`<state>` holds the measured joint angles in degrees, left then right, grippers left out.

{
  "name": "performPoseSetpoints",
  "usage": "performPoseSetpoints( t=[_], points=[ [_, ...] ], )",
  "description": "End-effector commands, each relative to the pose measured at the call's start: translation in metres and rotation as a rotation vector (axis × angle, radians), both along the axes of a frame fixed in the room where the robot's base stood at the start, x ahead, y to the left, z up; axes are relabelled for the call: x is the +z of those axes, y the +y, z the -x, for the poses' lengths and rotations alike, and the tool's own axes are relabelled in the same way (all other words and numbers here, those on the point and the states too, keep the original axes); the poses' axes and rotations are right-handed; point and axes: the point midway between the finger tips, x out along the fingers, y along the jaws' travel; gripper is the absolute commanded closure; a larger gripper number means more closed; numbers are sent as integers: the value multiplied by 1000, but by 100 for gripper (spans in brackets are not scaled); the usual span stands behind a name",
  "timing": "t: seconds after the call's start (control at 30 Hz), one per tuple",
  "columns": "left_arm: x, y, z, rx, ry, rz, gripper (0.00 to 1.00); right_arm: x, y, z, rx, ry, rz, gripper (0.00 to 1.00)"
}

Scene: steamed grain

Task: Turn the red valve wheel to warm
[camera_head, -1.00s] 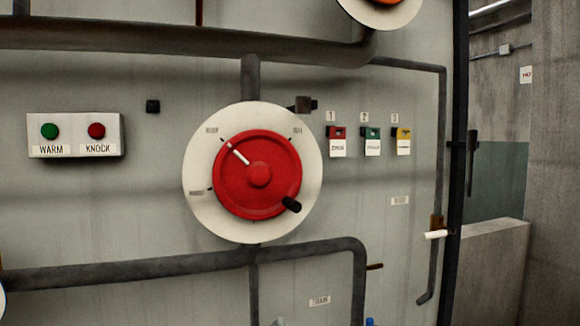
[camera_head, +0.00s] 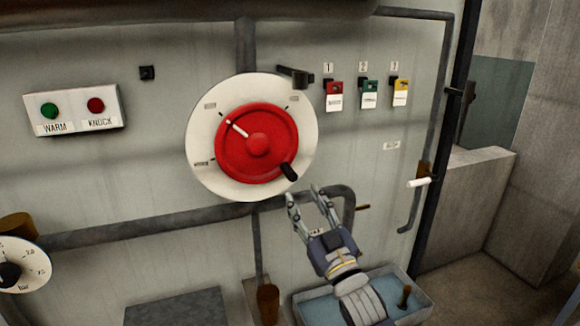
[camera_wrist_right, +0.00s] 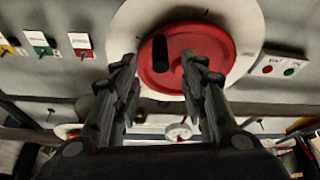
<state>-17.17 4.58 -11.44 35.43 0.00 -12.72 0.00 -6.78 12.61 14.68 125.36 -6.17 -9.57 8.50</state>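The red valve wheel (camera_head: 258,143) sits on a round white dial plate (camera_head: 207,170) on the grey panel. Its white pointer line points to the upper left, near a label too small to read. A black handle knob (camera_head: 289,172) sticks out at the wheel's lower right. My right gripper (camera_head: 304,192) is open and empty, just below the knob and apart from it. In the right wrist view the red wheel (camera_wrist_right: 190,85) and its black knob (camera_wrist_right: 160,54) show beyond the two spread fingers (camera_wrist_right: 163,65). My left gripper is not in view.
A box with WARM and KNOCK buttons (camera_head: 75,110) is at the left. Several coloured tags hang at the right, including a red one (camera_head: 333,92). Grey pipes (camera_head: 150,225) run below the wheel. A blue tray (camera_head: 408,292) and a pressure gauge (camera_head: 22,262) are lower down.

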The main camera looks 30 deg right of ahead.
Motion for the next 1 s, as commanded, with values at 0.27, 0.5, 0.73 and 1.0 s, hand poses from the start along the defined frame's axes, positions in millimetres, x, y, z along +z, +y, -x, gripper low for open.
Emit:
performPoseSetpoints(
  t=[0.27,0.5,0.73,1.0],
  points=[
    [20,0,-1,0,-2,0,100,25,-8,-49,-1,-3,1,60],
    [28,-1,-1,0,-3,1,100,33,-11,-76,0,-2,0,60],
    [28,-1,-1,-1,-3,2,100,34,-12,-80,1,-3,1,60],
    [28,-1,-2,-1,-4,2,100,34,-12,-80,1,-2,1,90]
  ],
)
